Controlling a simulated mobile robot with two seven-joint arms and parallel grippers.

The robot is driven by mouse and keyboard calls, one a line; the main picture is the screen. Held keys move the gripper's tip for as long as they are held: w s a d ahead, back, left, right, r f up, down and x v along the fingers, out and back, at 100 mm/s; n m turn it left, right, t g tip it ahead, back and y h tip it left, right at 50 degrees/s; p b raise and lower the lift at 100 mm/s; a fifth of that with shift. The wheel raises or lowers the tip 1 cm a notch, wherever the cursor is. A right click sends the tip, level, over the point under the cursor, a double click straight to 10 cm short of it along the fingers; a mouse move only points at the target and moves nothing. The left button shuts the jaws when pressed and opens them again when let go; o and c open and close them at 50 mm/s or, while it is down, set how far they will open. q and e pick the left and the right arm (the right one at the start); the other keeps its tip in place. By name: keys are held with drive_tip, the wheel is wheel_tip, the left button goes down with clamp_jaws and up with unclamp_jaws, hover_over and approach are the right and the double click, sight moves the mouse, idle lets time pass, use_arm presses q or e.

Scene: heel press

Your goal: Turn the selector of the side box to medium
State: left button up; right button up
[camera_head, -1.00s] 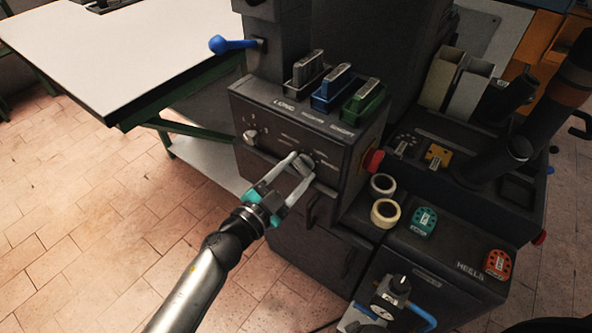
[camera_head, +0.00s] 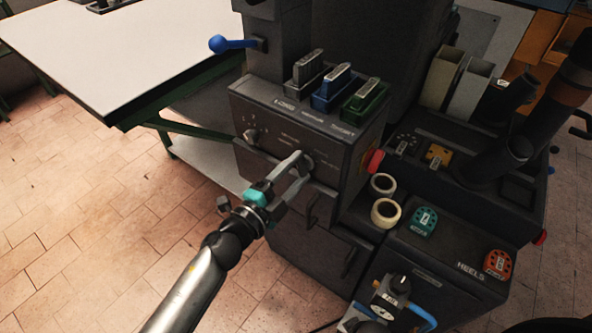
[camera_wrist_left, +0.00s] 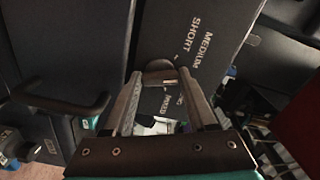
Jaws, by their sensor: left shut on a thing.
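The side box (camera_head: 340,155) is a dark cabinet with a sloped front carrying printed words such as MEDIUM and SHORT. A dark round selector knob (camera_head: 306,163) is on its front face, partly covered by my fingers. My left gripper (camera_head: 298,168) is shut on this knob. In the left wrist view the knob (camera_wrist_left: 158,66) sits between the two fingertips, and the words SHORT and MEDIUM are readable beyond it. Which mark the knob points to cannot be made out. My right gripper is not in view.
A second knob (camera_head: 250,136) is at the left of the same face. Grey, blue and green blocks (camera_head: 337,82) stand on top. A red button (camera_head: 374,160) is on the right side, and a black handle (camera_head: 313,208) is below. Open floor lies to the left.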

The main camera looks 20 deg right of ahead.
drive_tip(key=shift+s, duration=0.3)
use_arm(q)
drive_tip(key=o, duration=1.4)
drive_tip(key=shift+c, duration=0.2)
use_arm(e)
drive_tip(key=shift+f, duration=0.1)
